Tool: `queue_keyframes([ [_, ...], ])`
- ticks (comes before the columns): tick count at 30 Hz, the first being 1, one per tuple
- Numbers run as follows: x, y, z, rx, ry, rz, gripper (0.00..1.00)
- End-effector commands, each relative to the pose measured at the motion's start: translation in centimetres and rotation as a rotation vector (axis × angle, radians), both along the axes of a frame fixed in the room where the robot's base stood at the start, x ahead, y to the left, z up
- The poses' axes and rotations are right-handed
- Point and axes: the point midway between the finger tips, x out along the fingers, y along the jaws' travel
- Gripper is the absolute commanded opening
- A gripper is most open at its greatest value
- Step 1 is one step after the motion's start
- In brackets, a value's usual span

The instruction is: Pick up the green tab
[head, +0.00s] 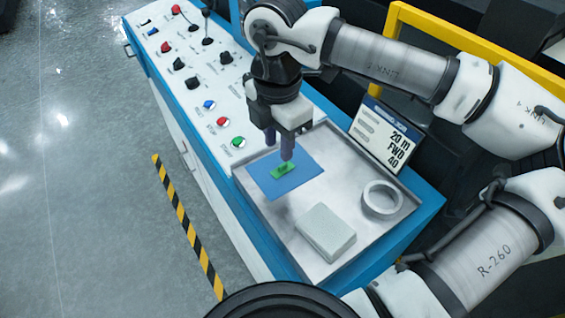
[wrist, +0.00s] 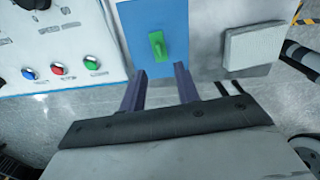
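The green tab (head: 284,169) lies on a blue sheet (head: 301,184) in the shallow metal tray at the end of the console. It also shows in the wrist view (wrist: 157,45), upright in the picture on the blue sheet (wrist: 139,22). My gripper (head: 279,146) is above the sheet, pointing down, close to the tab. In the wrist view my gripper (wrist: 159,78) has its two fingers apart with nothing between them. The tab lies just beyond the fingertips, roughly in line with the gap. I cannot tell the exact height above the tab.
A pale block (head: 326,232) and a white ring-shaped roll (head: 382,198) lie in the metal tray (head: 290,236). A display screen (head: 387,134) stands at the tray's back edge. Buttons, including a green one (head: 238,142), and several knobs cover the console to the left.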

Motion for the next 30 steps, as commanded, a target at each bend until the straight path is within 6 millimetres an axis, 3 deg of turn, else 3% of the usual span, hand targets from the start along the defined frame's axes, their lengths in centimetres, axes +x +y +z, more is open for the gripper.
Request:
queue_keyframes([
  [7,0.0,-0.1,-1.6,0.004,0.003,0.003,0.32],
  [15,0.1,-0.3,-5.3,0.003,0.003,0.001,0.32],
  [23,0.1,-0.3,-5.9,0.001,-0.001,0.001,0.32],
  [30,0.2,-0.3,-5.8,0.001,-0.001,0.001,0.04],
])
